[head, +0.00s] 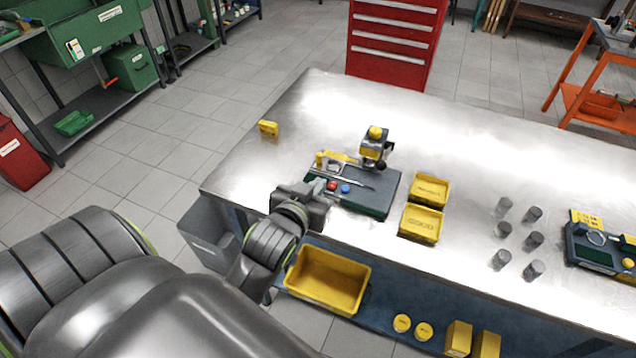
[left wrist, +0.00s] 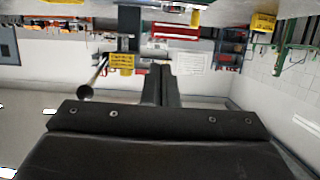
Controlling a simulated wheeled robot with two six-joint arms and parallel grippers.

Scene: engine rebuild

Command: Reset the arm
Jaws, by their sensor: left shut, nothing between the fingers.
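My left arm comes in from the left in the head view. My left gripper (head: 322,187) is over the left front edge of the dark base of a bench device (head: 378,203), beside a red and a blue button. Its fingers are shut with nothing between them. In the left wrist view the two fingers (left wrist: 162,84) lie together and point forward; the room appears upside down there. I cannot tell whether the gripper touches the device. My right gripper is not in view.
The metal workbench (head: 460,145) holds two yellow trays (head: 430,189), several grey cylinders (head: 504,229) and another device (head: 600,257) at the right. A yellow block (head: 269,128) lies near the left edge. A yellow bin (head: 328,280) sits below the front edge. The far bench surface is clear.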

